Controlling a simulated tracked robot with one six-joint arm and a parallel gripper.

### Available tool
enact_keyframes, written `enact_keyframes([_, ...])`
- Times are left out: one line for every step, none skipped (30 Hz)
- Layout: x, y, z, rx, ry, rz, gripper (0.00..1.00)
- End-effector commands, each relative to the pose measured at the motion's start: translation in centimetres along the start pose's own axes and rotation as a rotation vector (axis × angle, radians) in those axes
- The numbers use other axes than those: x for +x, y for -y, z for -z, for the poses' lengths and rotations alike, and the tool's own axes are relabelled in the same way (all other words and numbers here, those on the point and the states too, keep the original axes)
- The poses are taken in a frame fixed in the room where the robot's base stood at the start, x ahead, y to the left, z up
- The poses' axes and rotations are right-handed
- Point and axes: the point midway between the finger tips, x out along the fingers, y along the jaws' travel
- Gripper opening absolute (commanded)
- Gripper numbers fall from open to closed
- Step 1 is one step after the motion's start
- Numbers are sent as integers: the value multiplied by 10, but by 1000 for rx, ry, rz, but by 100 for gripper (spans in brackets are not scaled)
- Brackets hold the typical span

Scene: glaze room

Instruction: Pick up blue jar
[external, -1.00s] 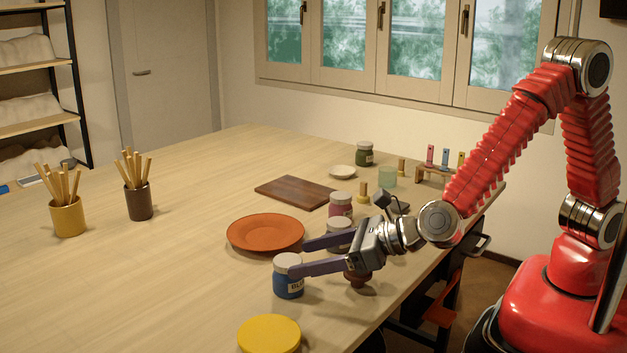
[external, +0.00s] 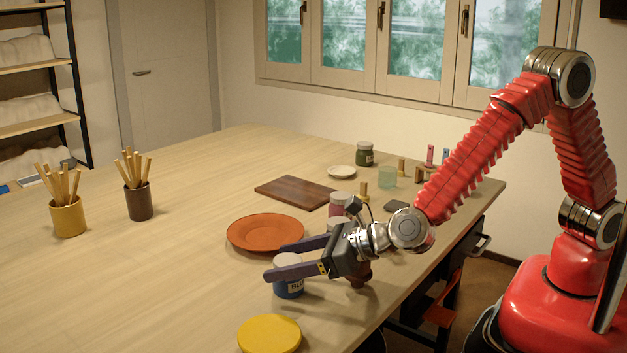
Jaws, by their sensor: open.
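The blue jar (external: 288,287) has a pale lid and a white label with dark lettering. It stands upright on the table near the front edge, in the lower middle of the external view. My gripper (external: 275,259) is open, and its two long dark fingers point left at the jar. The near finger passes in front of the jar's upper part and hides some of it. The far finger lies behind the jar. The jar appears to be between the fingers; I cannot tell whether either touches it.
An orange plate (external: 265,232) lies just behind the fingers, and a yellow disc (external: 269,334) lies in front of the jar. A pink jar (external: 339,202) and a partly hidden jar stand near my gripper. A brown board (external: 294,192) lies farther back.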

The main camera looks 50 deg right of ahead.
Motion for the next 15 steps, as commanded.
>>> enact_keyframes([0, 0, 0, 0, 0, 0, 66])
enact_keyframes([0, 0, 0, 0, 0, 0, 66])
enact_keyframes([0, 0, 0, 0, 0, 0, 66])
enact_keyframes([0, 0, 0, 0, 0, 0, 66])
enact_keyframes([0, 0, 0, 0, 0, 0, 66])
enact_keyframes([0, 0, 0, 0, 0, 0, 66])
enact_keyframes([0, 0, 0, 0, 0, 0, 66])
enact_keyframes([0, 0, 0, 0, 0, 0, 66])
enact_keyframes([0, 0, 0, 0, 0, 0, 66])
enact_keyframes([0, 0, 0, 0, 0, 0, 66])
enact_keyframes([0, 0, 0, 0, 0, 0, 65])
enact_keyframes([0, 0, 0, 0, 0, 0, 62])
enact_keyframes([0, 0, 0, 0, 0, 0, 60])
enact_keyframes([0, 0, 0, 0, 0, 0, 58])
enact_keyframes([0, 0, 0, 0, 0, 0, 55])
